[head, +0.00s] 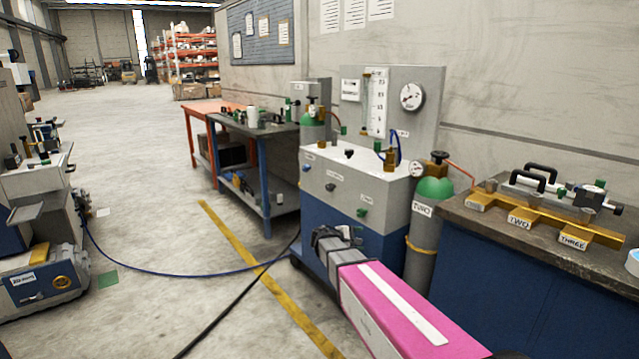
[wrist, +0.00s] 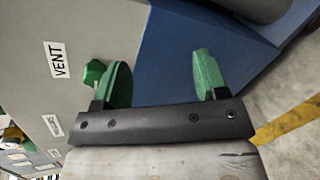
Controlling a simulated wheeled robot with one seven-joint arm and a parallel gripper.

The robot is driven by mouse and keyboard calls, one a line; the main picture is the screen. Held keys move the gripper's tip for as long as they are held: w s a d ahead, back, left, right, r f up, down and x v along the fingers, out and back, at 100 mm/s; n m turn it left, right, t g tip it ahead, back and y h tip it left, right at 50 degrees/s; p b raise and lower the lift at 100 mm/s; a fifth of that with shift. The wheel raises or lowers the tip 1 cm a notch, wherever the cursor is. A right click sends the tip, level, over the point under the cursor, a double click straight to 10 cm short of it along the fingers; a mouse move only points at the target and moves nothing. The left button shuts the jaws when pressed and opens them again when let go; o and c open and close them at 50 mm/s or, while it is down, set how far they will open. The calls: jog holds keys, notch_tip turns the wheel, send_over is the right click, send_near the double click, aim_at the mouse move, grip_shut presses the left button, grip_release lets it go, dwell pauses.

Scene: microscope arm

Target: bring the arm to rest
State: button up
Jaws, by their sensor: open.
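My gripper (wrist: 161,72) is open, with its two green fingers spread apart and nothing between them in the wrist view. Behind the gap is the blue lower side of the grey and blue cart (head: 327,217). A green knob (wrist: 93,72) by the VENT label (wrist: 57,60) is close beside the left finger; I cannot tell whether they touch. In the head view my pink arm reaches from the bottom right, and my gripper (head: 334,237) is low in front of the cart. Its fingertips are hard to make out there.
A grey cylinder with a green top (head: 434,190) stands right of the cart. A bench (head: 470,222) with a yellow numbered rack (head: 520,221) is at right. A blue hose (head: 170,272) and a black cable (head: 235,322) cross the floor. Open floor (head: 130,180) lies to the left.

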jog(key=s+d+f+m+g+y, duration=0.2)
jog(key=s+d+f+m+y, duration=0.1)
jog(key=s, duration=0.4)
jog(key=s+d+f+m+g+y, duration=0.2)
jog(key=s+f+m+g, duration=0.15)
jog(key=s, duration=0.35)
jog(key=s+a+f+m+g+y, duration=0.1)
jog(key=s+m+y, duration=0.4)
jog(key=s, duration=0.6)
jog(key=a+f+y, duration=0.1)
jog(key=y, duration=0.1)
jog(key=shift+a+f+m+y, duration=0.2)
jog(key=shift+a+m+y, duration=0.05)
jog(key=shift+m+y, duration=0.15)
jog(key=n+t+h, duration=1)
jog(key=n+h, duration=0.5)
jog(key=n, duration=0.7)
send_near(359, 213)
jog(key=x, duration=1.1)
